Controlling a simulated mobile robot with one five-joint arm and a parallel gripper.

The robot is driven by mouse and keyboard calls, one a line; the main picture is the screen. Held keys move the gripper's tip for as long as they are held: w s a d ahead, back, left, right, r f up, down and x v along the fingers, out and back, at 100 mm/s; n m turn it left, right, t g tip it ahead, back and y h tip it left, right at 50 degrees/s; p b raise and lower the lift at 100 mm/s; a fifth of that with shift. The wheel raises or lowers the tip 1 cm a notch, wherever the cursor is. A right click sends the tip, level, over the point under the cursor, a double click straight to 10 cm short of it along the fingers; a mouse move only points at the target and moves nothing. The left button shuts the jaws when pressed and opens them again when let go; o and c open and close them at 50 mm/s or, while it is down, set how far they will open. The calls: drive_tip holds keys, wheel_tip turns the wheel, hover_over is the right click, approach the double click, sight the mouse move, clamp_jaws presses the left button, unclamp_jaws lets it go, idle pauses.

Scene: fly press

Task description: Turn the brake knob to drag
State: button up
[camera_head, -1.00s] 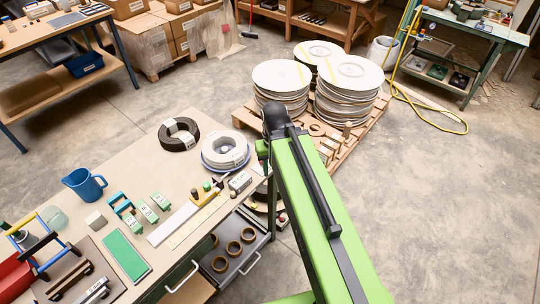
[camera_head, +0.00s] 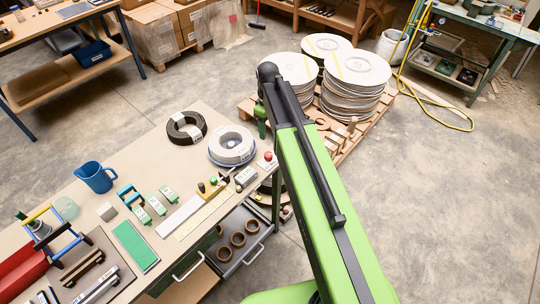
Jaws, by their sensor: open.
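I cannot make out for sure which thing is the brake knob. A small red knob-like piece (camera_head: 268,156) sits at the right corner of the workbench (camera_head: 185,263). Small dark and yellow parts (camera_head: 209,188) stand near the bench's front edge, too small to read. No drag marking is legible. My green arm reaches up through the middle of the view to its black joint. A short green part of it hangs down beside the bench's right end. My gripper is not in view, seemingly hidden beyond or below the arm.
A black coil (camera_head: 187,128), a white coil (camera_head: 231,143), a blue jug (camera_head: 95,177) and a green mat (camera_head: 135,245) lie on the bench. An open drawer (camera_head: 240,258) juts out in front. Stacked discs (camera_head: 355,68) stand on a pallet behind my arm.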

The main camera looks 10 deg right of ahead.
sight(268, 154)
wheel_tip(268, 154, down, 14)
drive_tip(key=b, duration=1.3)
drive_tip(key=shift+f, duration=0.2)
drive_tip(key=shift+r, duration=0.1)
